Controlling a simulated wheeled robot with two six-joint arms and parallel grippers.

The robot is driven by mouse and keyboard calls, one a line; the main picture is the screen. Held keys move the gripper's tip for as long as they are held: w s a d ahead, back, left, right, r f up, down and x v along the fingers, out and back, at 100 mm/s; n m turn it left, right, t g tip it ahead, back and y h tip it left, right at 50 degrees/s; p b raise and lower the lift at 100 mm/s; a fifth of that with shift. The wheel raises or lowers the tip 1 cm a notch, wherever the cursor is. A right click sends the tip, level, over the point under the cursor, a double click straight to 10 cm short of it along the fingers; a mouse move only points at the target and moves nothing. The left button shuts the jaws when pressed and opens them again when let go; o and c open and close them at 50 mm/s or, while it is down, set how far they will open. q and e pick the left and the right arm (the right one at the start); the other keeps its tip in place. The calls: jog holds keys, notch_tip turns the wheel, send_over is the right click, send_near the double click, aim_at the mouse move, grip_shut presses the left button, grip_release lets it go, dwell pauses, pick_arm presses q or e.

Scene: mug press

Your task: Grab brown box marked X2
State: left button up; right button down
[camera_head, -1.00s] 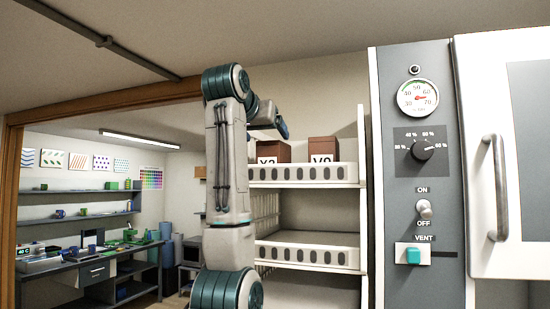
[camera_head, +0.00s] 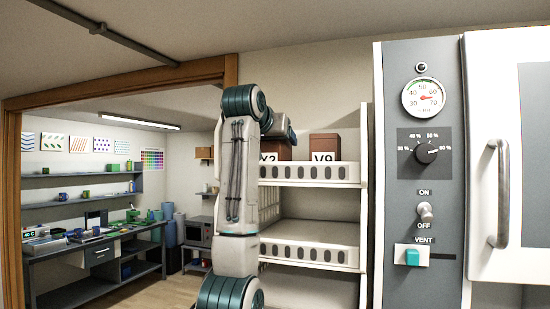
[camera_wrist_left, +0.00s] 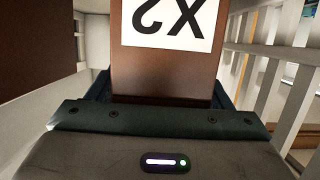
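The brown box marked X2 (camera_wrist_left: 165,75) fills the upper middle of the left wrist view, its white label upside down there. In the head view this box (camera_head: 277,149) stands on the top shelf, its label partly hidden behind my left arm. My left gripper (camera_wrist_left: 163,95) is right at the box, with dark finger parts showing on either side of it. I cannot tell whether the fingers press on the box. In the head view the wrist end of my left arm is just above and in front of the box. My right gripper is in neither view.
A second brown box marked V9 (camera_head: 324,146) stands to the right on the same white shelf rack (camera_head: 310,173). A grey control panel (camera_head: 420,200) and a white door with a handle (camera_head: 500,190) are farther right. A workbench (camera_head: 95,255) stands in the room at left.

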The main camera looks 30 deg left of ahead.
pick_arm(q)
jog(key=c, duration=1)
jog(key=shift+o, duration=0.2)
jog(key=shift+r, duration=0.2)
